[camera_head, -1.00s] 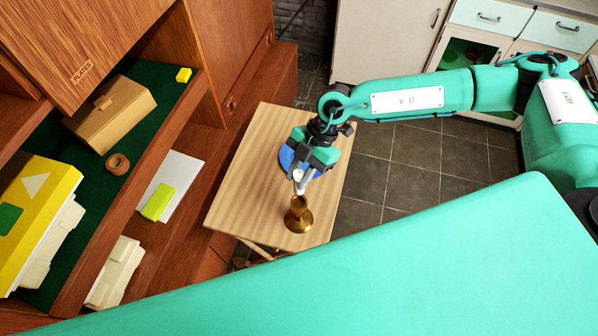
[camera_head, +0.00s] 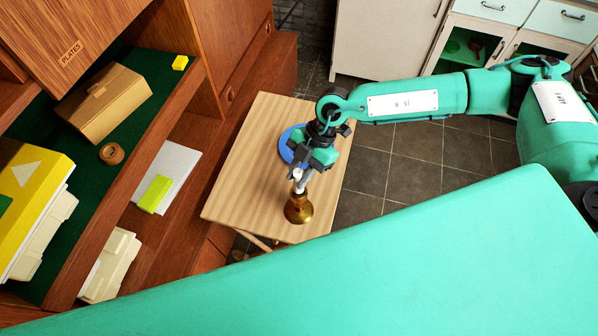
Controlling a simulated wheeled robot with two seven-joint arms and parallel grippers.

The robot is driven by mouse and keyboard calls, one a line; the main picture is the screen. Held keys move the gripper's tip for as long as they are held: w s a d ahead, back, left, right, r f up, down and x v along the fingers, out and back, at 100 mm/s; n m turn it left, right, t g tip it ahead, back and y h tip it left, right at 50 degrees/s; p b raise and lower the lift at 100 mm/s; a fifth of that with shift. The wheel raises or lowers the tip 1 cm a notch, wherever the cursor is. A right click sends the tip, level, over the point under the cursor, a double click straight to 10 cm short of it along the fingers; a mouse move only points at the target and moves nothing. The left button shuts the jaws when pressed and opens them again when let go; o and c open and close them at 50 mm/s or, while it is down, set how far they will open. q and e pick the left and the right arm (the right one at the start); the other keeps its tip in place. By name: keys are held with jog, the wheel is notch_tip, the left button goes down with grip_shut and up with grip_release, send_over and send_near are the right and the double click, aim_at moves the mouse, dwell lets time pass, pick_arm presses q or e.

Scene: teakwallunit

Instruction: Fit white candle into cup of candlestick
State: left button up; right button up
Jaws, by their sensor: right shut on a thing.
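The brass candlestick (camera_head: 298,209) stands upright on the small wooden table (camera_head: 240,190). The white candle (camera_head: 297,174) shows as a small pale piece between the fingers of my right gripper (camera_head: 299,181). My right gripper is shut on the candle, right above the candlestick, with the fingertips at its top in the picture. The fingers hide the cup, so I cannot tell whether the candle's lower end is inside it. My left gripper is not in view.
A blue plate (camera_head: 288,139) lies on the table behind my right gripper. The wooden wall unit on the left holds a brown box (camera_head: 105,104), a wooden ring (camera_head: 112,154), a yellow box (camera_head: 30,200) and a lime block (camera_head: 155,194). The table's left side is clear.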

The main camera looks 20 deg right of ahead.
jog(key=shift+p, duration=0.9)
dwell(1.2)
jog(key=shift+f+b, duration=0.7)
jog(key=shift+f, duration=1.05)
jog(key=o, duration=1.1)
jog(key=shift+r, duration=0.1)
jog(key=shift+c, duration=0.2)
jog(key=b+v, duration=0.3)
jog(key=v, duration=1)
jog(key=shift+d+r+b, duration=0.3)
jog(key=shift+b, duration=0.05)
jog(key=shift+w, duration=0.1)
